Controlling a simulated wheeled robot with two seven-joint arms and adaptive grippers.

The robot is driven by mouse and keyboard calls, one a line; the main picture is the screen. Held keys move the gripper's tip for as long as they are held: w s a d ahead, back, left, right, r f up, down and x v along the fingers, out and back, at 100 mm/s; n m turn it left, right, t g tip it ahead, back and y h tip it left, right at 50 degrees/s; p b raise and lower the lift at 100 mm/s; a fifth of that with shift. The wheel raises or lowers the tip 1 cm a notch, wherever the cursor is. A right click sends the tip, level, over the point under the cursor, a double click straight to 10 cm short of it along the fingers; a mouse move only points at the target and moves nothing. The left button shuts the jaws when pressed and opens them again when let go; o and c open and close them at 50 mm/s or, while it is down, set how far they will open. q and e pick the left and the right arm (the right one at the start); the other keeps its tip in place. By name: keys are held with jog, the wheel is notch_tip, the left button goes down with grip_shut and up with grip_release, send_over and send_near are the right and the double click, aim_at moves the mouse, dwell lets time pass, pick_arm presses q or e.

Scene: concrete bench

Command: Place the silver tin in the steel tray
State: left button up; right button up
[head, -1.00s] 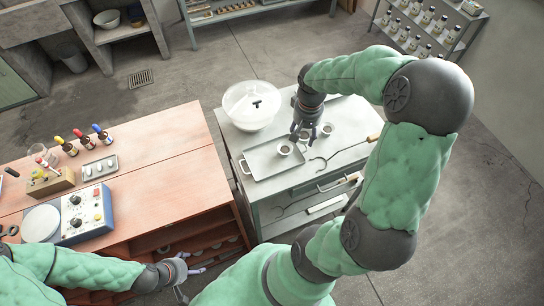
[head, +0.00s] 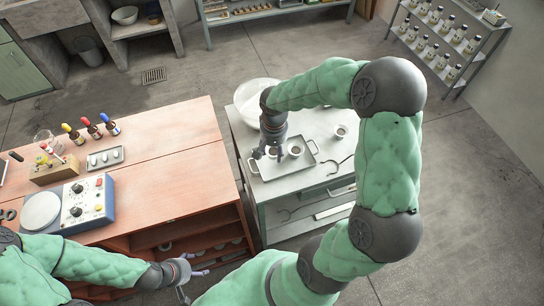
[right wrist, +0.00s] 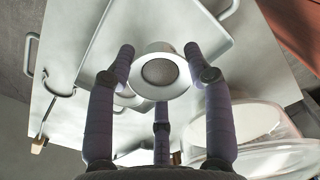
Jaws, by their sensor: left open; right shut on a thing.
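My right gripper (head: 268,153) is over the left part of the steel tray (head: 290,168) in the head view. It is shut on a silver tin (right wrist: 160,72), a small round cup with a dark grey inside, which sits between the fingers in the right wrist view. In the head view the fingers partly hide this tin. I cannot tell whether it touches the tray floor. Another tin (head: 295,150) stands in the tray just right of the gripper. My left gripper (head: 190,277) is open and empty, low beside the wooden bench.
A clear domed container (head: 250,95) stands behind my right wrist. The wooden bench (head: 160,170) carries a scale, bottles and a small tray.

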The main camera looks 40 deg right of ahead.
aim_at(272, 151)
jog(key=shift+w+a+f+b, duration=0.15)
jog(key=shift+f+b, duration=0.15)
jog(key=shift+f, duration=0.65)
jog(key=shift+w+a+f+b, duration=0.1)
jog(key=shift+f+b, duration=0.15)
jog(key=shift+f, duration=0.65)
jog(key=shift+f, duration=0.15)
jog(key=o, duration=1.1)
jog(key=shift+r, duration=0.3)
notch_tip(272, 151, up, 12)
jog(key=p, duration=0.3)
jog(key=shift+s+f, duration=0.1)
jog(key=shift+f, duration=0.05)
jog(key=shift+p, duration=0.3)
